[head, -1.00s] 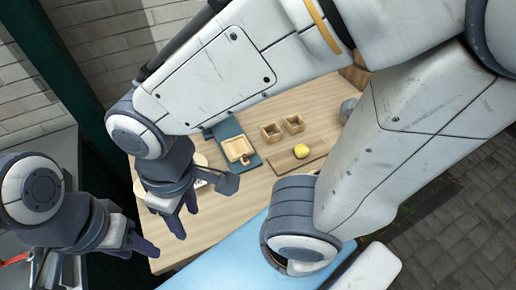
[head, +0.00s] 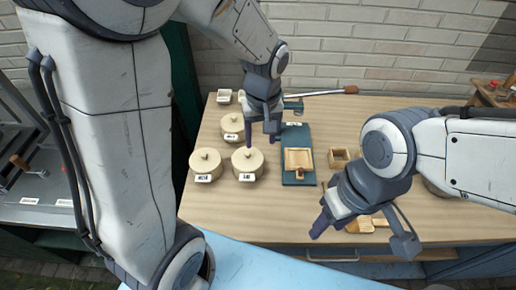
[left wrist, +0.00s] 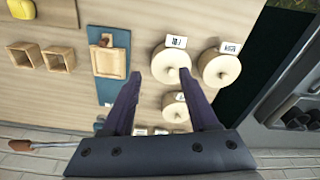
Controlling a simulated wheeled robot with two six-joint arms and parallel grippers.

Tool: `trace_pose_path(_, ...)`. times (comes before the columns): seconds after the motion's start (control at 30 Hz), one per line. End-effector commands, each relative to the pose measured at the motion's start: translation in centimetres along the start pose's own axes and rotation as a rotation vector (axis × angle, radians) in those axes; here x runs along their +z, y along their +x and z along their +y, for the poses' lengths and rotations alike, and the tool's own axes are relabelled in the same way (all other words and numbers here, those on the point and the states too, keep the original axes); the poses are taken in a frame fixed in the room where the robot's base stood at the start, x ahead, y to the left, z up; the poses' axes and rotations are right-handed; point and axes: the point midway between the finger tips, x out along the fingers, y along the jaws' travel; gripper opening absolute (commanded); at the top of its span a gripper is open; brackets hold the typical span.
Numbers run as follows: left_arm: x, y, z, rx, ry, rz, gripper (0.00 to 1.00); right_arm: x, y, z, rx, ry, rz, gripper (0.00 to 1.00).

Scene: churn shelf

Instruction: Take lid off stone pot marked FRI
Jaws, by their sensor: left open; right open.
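Three cream stone pots with knobbed lids stand at the left of the wooden table: a front-right pot (head: 248,163), a front-left pot (head: 206,164) and a rear pot (head: 233,127). All lids are on. The front-right pot's tag looks like FRI in the left wrist view (left wrist: 168,68), upside down, but is too small to be sure. My left gripper (head: 261,138) is open and empty above the pots, its fingers pointing down. In its wrist view the front-right pot's knob lies between the fingertips. My right gripper (head: 358,234) is open over the table's front part.
A blue mat (head: 298,134) bearing a wooden tray (head: 299,160) lies right of the pots. A small wooden box (head: 340,156) stands beyond it. A long-handled tool (head: 325,92) lies at the back edge.

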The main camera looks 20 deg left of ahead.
Motion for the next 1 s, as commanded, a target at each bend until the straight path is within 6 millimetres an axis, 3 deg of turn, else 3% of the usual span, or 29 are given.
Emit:
trace_pose_path(0.03, -2.1, 1.4, -0.8, -0.015, -0.113, 0.004, 0.6, 0.0, 0.4, 0.0, 0.0, 0.0, 0.0, 0.5)
trace_pose_path(0.1, -4.2, 2.4, -1.6, -0.025, -0.23, 0.016, 0.6, 0.0, 0.5, 0.0, 0.0, 0.0, 0.0, 0.5)
trace_pose_path(0.2, -5.7, 3.6, -2.3, -0.034, -0.318, 0.023, 0.6, 0.0, 0.5, 0.0, 0.0, 0.0, 0.0, 0.5)
trace_pose_path(0.43, -5.9, 7.1, -2.4, -0.036, -0.332, 0.024, 0.6, 0.0, 0.0, 0.0, 0.0, 0.0, 0.0, 0.5)
trace_pose_path(0.67, -5.8, 8.8, -2.3, -0.033, -0.33, 0.025, 0.6, 0.0, -0.3, 0.0, 0.0, 0.0, 0.0, 0.5)
trace_pose_path(1.0, -5.7, 13.1, -2.1, -0.033, -0.329, 0.025, 0.6, -0.1, -1.5, -0.1, 0.0, 0.001, 0.0, 0.5)
